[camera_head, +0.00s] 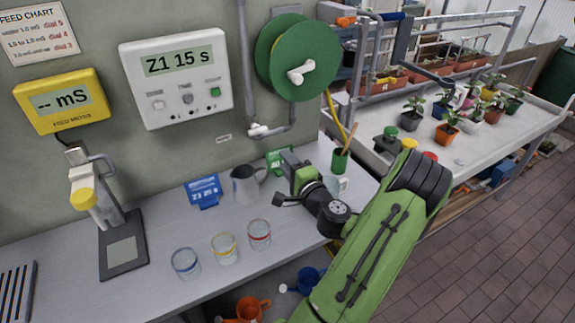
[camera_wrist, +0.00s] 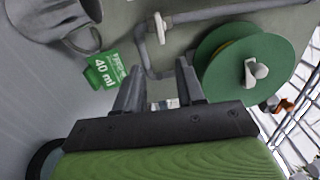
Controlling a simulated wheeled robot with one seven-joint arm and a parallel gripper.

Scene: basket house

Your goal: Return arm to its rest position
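My arm is folded over the right end of the bench (camera_head: 160,235), with my gripper (camera_head: 288,158) above it, pointing toward the wall. In the wrist view my gripper (camera_wrist: 158,76) has its two dark fingers apart with nothing held between them. A green card (camera_head: 273,157) marked 40 ml (camera_wrist: 103,72) stands beyond the fingers, to their left in the wrist view. In the head view my gripper partly hides that card.
A grey jug (camera_head: 244,186), a blue card (camera_head: 204,191) and three banded glasses (camera_head: 186,263) stand on the bench. A green reel (camera_head: 300,58) hangs on the wall. Potted plants (camera_head: 446,132) fill the right table.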

